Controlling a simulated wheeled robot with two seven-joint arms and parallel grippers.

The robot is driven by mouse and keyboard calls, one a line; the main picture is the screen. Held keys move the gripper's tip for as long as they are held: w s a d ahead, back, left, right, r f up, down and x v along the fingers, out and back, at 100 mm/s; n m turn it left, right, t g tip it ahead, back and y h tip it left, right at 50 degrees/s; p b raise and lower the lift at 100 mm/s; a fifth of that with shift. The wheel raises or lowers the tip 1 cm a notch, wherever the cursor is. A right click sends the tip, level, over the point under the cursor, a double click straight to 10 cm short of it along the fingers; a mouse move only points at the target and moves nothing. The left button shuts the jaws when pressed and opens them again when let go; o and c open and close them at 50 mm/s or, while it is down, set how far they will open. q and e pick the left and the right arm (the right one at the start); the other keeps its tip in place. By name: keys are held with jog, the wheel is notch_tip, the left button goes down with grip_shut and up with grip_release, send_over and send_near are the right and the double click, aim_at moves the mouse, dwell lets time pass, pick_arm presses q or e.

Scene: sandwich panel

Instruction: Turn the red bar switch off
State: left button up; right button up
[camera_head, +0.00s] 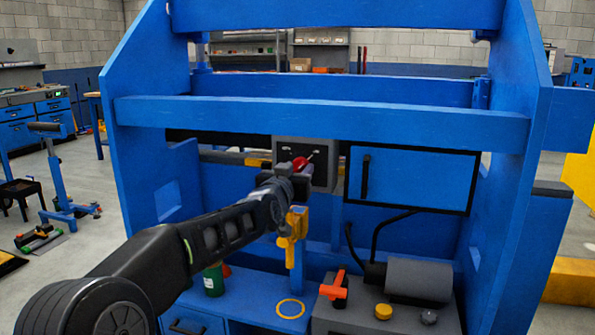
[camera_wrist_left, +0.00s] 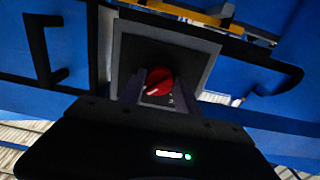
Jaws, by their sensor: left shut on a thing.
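The red bar switch (camera_head: 300,163) is a small red knob on the front of a grey box (camera_head: 325,153) fixed under the blue crossbeam. In the left wrist view the red switch (camera_wrist_left: 159,86) is round with a pale mark running toward its lower left. My left gripper (camera_head: 291,177) reaches up to the box, and in the left wrist view its two fingers (camera_wrist_left: 158,92) stand on either side of the switch, shut on it. The fingers hide part of the switch in the head view. My right gripper is not in view.
A black-framed blue door (camera_head: 410,178) with a handle is right of the box. A yellow tool (camera_head: 292,228) hangs below my arm. On the lower bench are an orange handle (camera_head: 336,286), a grey cylinder (camera_head: 419,279) and a green can (camera_head: 213,280). Blue side panels bound the space.

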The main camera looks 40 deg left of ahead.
pick_arm(q)
grip_shut()
jog(key=shift+f+n+b, duration=0.1)
jog(key=shift+n+b, duration=0.2)
jog(key=shift+n, duration=0.1)
jog(key=shift+f+n+b, duration=0.1)
jog(key=shift+n+b, duration=0.65)
jog(key=shift+n, duration=0.45)
jog(key=n+b, duration=0.1)
jog(key=n, duration=0.3)
jog(key=shift+n+b, duration=0.3)
jog(key=shift+b, duration=0.1)
jog(key=n+b, duration=0.1)
jog(key=n, duration=0.4)
jog(key=shift+d, duration=0.1)
jog(key=n+b, duration=0.1)
jog(key=n, duration=0.4)
jog(key=shift+r, duration=0.2)
